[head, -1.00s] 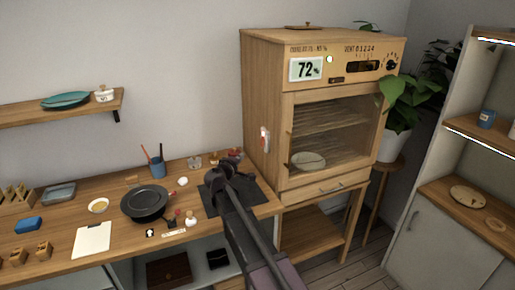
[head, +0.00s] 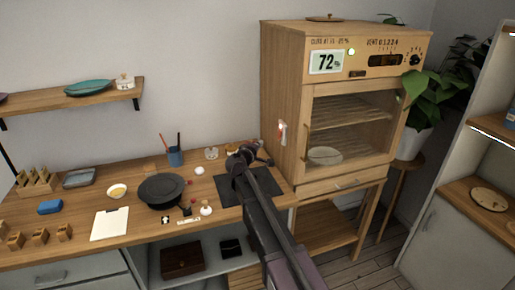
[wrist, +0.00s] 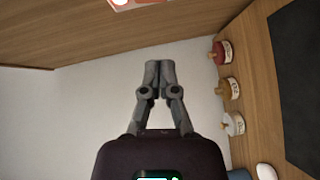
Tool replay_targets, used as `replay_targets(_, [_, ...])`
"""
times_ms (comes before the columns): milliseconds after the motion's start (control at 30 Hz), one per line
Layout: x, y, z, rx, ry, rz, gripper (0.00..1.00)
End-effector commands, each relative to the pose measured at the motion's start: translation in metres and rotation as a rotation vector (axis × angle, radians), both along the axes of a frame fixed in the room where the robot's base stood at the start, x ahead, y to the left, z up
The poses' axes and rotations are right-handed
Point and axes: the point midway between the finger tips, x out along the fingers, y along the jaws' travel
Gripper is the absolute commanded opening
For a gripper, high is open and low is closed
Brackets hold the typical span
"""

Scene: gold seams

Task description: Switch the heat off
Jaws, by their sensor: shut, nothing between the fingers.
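An orange-and-white piece (wrist: 135,3), probably this plate, shows at the wrist view's top edge. My gripper (head: 243,152) is over the bench's right end, left of and lower than the plate, apart from it. Its fingers (wrist: 157,70) are closed together and empty.
Several small labelled jars (wrist: 228,88) stand along the bench's back, close to my gripper. A dark mat (head: 228,190) lies beneath my arm. A black pan (head: 162,190) and blue cup (head: 175,156) are farther left. A plant (head: 425,95) stands right of the cabinet.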

Motion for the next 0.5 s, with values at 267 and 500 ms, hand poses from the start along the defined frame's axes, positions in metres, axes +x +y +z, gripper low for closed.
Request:
replay_targets(267, [0.041,-0.020,-0.006,0.000,0.000,-0.001,0.00])
replay_targets(500, [0.060,-0.044,-0.011,0.001,0.001,-0.002,0.00])
